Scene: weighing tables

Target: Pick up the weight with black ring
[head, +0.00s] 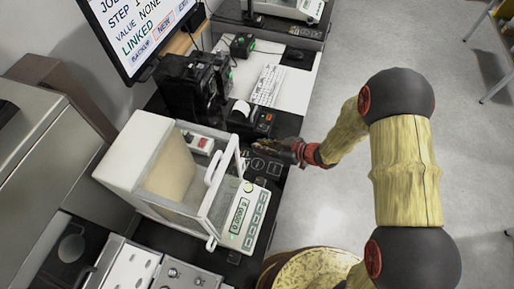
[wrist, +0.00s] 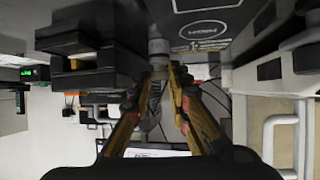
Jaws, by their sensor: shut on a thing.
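In the wrist view, my gripper (wrist: 167,74) has its two yellow-brown fingers closed in on a grey metal cylinder, the weight (wrist: 158,47). The weight's end shows just past the fingertips. Its lower part is partly covered by the fingers, and I cannot make out a black ring clearly. In the head view, my gripper (head: 288,148) is over the black table just right of the balance, near the white outlined marks. The weight is too small and dark to tell there.
A balance with a glass draft shield (head: 205,190) and a lit display stands to the left. A black printer (head: 250,118), a keyboard (head: 267,85) and a monitor (head: 135,30) are behind. White outlined marks (head: 258,164) are on the black table.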

